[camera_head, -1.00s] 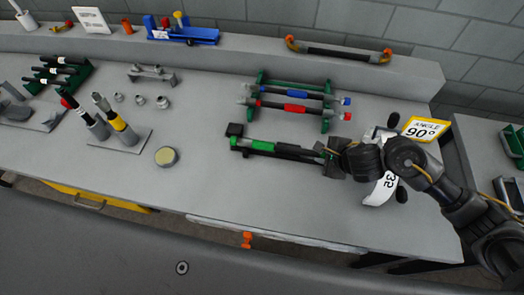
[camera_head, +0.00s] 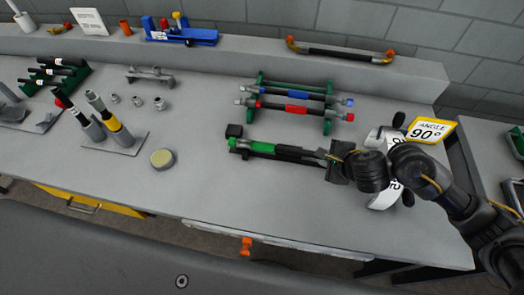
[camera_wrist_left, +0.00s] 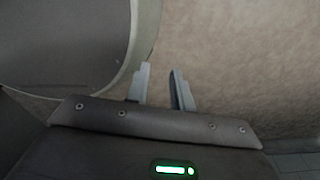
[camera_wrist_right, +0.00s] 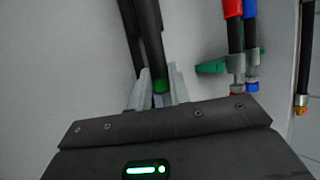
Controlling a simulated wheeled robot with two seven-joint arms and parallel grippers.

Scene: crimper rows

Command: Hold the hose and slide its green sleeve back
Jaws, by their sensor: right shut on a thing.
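The hose (camera_head: 295,154) is dark and lies near the bench's middle, along a dark holder with an upright block at its left end. Its green sleeve (camera_head: 263,147) is near the left end. My right gripper (camera_head: 327,157) is shut on the hose's right end. My left gripper (camera_wrist_left: 160,72) is open and empty over a plain floor-like surface, out of the head view.
Behind the hose, a green rack (camera_head: 327,122) holds a blue-banded and a red-banded hose. A white dial stand with a yellow "ANGLE 90°" sign (camera_head: 428,130) is right of my gripper. A round tin (camera_head: 162,159) is at left. The bench front is clear.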

